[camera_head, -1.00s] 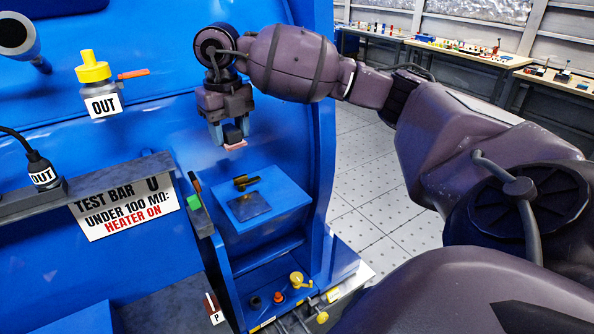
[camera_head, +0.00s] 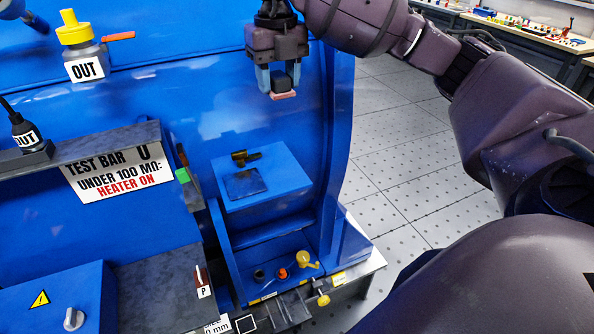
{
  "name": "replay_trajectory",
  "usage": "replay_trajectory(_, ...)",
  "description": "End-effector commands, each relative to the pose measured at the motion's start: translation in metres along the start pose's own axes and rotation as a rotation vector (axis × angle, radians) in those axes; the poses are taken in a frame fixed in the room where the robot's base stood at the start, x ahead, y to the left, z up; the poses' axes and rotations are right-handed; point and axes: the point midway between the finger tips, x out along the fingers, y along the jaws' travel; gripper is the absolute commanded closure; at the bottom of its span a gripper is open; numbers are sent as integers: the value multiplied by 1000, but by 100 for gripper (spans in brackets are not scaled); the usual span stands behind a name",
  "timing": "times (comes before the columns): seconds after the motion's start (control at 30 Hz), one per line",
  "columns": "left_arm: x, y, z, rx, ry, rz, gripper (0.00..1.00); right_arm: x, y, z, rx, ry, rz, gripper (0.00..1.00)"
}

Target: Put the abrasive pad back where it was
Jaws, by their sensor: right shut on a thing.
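My right gripper (camera_head: 279,82) points down at the top middle of the head view. It is shut on a small dark block with a pink underside, which I take to be the abrasive pad (camera_head: 283,95). The pad is in the air, above and slightly right of a blue ledge (camera_head: 285,177) on the blue machine. The ledge carries a flat dark square (camera_head: 244,184) and a small brass-coloured fitting (camera_head: 241,157); the square looks empty. My left gripper is not in view.
Below the ledge is a blue recess with a yellow knob (camera_head: 308,259) and an orange knob (camera_head: 282,273). A "TEST BAR" sign (camera_head: 118,171) and a yellow-capped OUT fitting (camera_head: 80,48) are at left. Open tiled floor (camera_head: 400,170) lies to the right.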

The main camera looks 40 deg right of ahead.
Motion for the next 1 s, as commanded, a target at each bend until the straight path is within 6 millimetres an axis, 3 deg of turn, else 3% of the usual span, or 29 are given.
replay_trajectory(0.17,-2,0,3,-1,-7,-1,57,4,-4,-5,31,1,0,76)
replay_trajectory(0.27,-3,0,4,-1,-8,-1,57,16,-5,-5,41,3,0,76)
replay_trajectory(0.8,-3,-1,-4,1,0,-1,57,130,-4,-5,42,4,1,76)
replay_trajectory(1.0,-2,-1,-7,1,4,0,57,154,-4,-5,40,0,1,76)
